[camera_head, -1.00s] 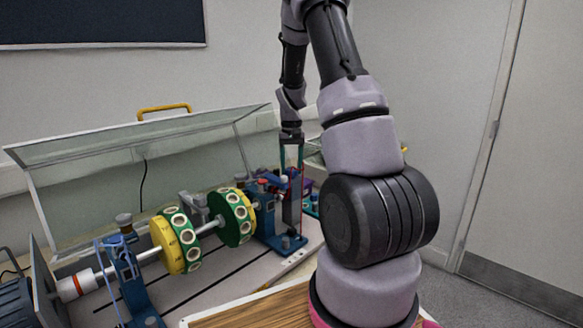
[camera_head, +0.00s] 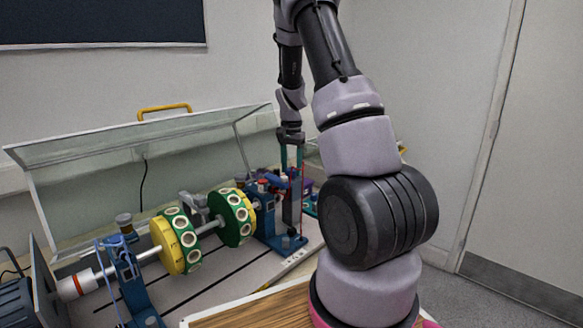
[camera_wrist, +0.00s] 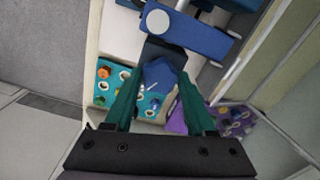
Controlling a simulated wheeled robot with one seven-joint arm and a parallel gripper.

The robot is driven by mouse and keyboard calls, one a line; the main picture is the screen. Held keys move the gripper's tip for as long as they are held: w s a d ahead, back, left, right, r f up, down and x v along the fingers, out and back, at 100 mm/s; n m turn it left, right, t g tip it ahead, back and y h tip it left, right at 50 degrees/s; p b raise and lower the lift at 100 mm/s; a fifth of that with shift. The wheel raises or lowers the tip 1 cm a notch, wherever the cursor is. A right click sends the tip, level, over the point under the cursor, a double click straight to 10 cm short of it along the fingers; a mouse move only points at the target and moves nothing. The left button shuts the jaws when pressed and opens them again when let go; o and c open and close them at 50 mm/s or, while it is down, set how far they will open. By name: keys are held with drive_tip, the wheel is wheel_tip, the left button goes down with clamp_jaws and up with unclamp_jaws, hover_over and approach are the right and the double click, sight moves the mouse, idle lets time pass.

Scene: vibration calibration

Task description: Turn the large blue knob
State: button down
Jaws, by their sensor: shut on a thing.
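The large blue knob (camera_wrist: 160,76) shows in the wrist view between my two green fingers, with a white line on its face. My gripper (camera_wrist: 158,88) is shut on it, one finger on either side. In the head view my gripper (camera_head: 291,158) points down at the far right end of the rig. The knob cannot be made out there.
A teal panel (camera_wrist: 102,83) with round sockets lies beside the knob, and a purple panel (camera_wrist: 235,122) is at right. A blue bearing block (camera_head: 266,212) and a shaft with green and yellow discs (camera_head: 232,217) stand left of my gripper. A raised clear cover (camera_head: 80,195) is behind.

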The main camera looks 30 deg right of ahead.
sight(291, 169)
idle(0.4)
drive_tip(key=shift+c, duration=1.1)
unclamp_jaws()
drive_tip(key=shift+r, duration=0.1)
wheel_tip(291, 169, up, 11)
drive_tip(key=shift+f, duration=0.2)
